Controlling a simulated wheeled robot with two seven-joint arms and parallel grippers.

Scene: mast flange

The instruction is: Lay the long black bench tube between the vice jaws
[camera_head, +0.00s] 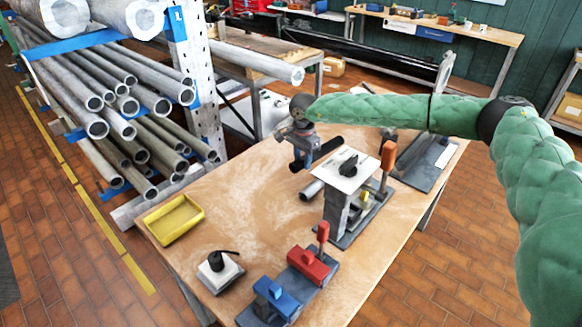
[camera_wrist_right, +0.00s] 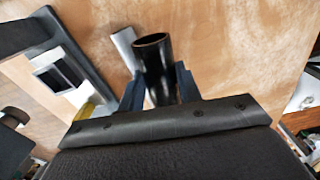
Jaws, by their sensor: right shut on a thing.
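The black tube (camera_head: 326,149) is low over the wooden bench, under my right gripper (camera_head: 303,160). In the right wrist view the black tube (camera_wrist_right: 153,62) stands between the two blue fingers of the right gripper (camera_wrist_right: 158,88), which is shut on it. Its open round end faces the camera. Whether it touches the bench is hard to tell. A vice-like fixture with a red block (camera_head: 308,264) and a blue block (camera_head: 276,296) sits at the bench's front edge. My left gripper is not in view.
A short grey tube (camera_head: 311,190) lies near the black tube, beside a stand with a white plate (camera_head: 347,171). A yellow tray (camera_head: 173,220) and a small white block with a black knob (camera_head: 218,270) are at left. A rack of pipes (camera_head: 120,105) borders the bench.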

